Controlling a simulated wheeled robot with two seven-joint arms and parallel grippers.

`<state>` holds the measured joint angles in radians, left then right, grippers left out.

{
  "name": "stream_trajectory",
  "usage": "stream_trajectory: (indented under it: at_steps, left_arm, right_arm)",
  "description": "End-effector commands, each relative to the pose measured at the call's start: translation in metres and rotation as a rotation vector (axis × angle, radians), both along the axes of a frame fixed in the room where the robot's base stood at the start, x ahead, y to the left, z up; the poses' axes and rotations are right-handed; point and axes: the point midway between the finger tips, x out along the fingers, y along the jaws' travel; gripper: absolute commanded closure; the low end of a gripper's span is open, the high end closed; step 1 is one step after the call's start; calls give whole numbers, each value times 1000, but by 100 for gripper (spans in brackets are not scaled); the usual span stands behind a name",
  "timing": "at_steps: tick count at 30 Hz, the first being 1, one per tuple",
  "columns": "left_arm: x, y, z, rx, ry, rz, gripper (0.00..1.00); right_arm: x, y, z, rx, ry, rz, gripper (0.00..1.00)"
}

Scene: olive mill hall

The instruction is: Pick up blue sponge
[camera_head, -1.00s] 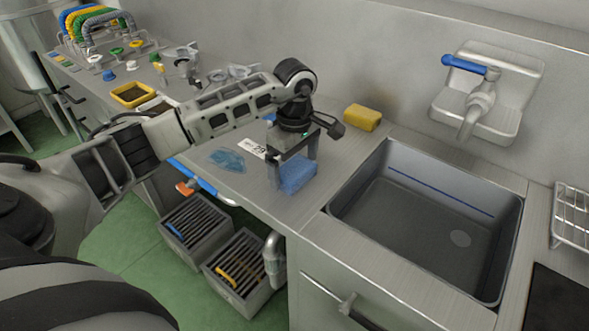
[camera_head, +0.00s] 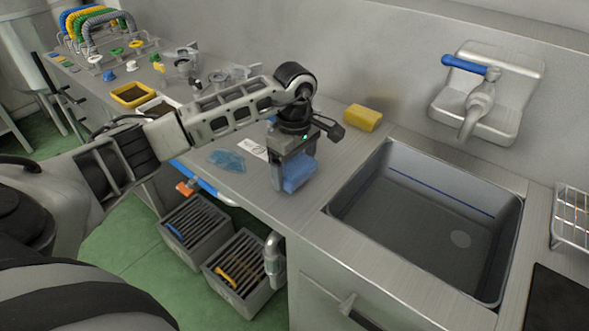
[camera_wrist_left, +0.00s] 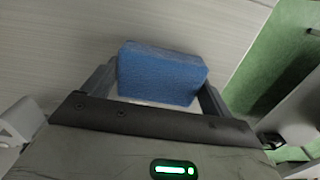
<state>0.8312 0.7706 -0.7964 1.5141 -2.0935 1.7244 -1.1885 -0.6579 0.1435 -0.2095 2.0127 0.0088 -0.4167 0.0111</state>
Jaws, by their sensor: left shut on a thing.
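The blue sponge (camera_head: 298,173) is a small rectangular block over the steel counter, left of the sink. My left gripper (camera_head: 292,182) points down from above and is shut on it, with one finger on each side. In the left wrist view the blue sponge (camera_wrist_left: 162,73) sits between the two fingers of my left gripper (camera_wrist_left: 158,82). I cannot tell for sure whether its underside is clear of the counter. My right gripper is not in view.
A yellow sponge (camera_head: 362,117) lies by the wall. The sink (camera_head: 420,215) with its tap (camera_head: 478,105) is to the right. A crumpled blue cloth (camera_head: 227,160) and a white label (camera_head: 254,149) lie left of the gripper. Slotted grey bins (camera_head: 245,270) stand below on the green floor.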

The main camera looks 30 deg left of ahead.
Motion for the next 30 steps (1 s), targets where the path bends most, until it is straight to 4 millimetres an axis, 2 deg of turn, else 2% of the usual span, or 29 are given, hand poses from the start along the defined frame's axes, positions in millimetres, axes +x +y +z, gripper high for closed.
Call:
stream_trajectory:
  at_steps: [4,12,17,21,30]
  left_arm:
    - [1,1,23,2,-7,-1,36]
    - [-41,-31,83,2,-7,-6,36]
    - [-71,-55,98,1,-4,-6,36]
    - [-91,-70,111,2,-4,-5,36]
    - [-111,-85,121,0,0,-1,36]
  right_arm:
    - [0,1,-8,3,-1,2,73]
    - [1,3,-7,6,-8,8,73]
    - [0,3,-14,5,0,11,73]
    - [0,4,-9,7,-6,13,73]
    - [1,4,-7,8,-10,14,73]
